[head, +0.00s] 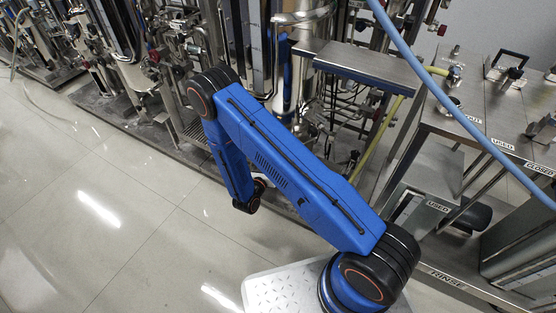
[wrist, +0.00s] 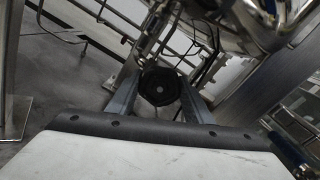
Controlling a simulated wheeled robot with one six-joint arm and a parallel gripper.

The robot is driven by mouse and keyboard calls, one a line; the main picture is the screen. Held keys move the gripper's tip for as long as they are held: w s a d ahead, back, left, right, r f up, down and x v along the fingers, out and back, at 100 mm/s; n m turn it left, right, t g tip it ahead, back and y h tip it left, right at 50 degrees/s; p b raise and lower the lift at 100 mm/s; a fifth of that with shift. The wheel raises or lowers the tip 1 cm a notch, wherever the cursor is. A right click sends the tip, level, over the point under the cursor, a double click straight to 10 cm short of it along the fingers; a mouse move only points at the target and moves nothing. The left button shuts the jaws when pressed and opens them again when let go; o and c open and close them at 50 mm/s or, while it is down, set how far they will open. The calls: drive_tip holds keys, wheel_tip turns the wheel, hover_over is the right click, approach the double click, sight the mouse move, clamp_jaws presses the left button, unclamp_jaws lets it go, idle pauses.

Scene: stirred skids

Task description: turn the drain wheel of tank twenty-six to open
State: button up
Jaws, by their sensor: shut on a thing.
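A small black round wheel (wrist: 160,86) with a pale centre is in the middle of the wrist view. My gripper (wrist: 160,94) has one finger on each side of it and is shut on it. The wheel's turn and any open or shut mark cannot be read. A shiny steel vessel (wrist: 262,22) curves above and to the right of the wheel. In the head view a polished steel tank (head: 302,22) stands beyond my blue arm. My arm hides the gripper and wheel there, and no tank number is legible.
Thin pipes and frame bars (wrist: 88,18) run close around the wheel. A steel bench (head: 470,118) with signs stands at the right, and a blue hose (head: 425,75) crosses in front of it. The tiled floor (head: 90,215) at the left is clear.

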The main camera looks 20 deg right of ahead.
drive_tip(key=n, duration=1.4)
drive_tip(key=shift+n, duration=0.3)
drive_tip(key=n, duration=0.3)
drive_tip(key=shift+n, duration=0.3)
drive_tip(key=n, duration=0.3)
drive_tip(key=shift+n, duration=0.3)
drive_tip(key=n, duration=0.6)
drive_tip(key=shift+n, duration=0.3)
drive_tip(key=o, duration=1)
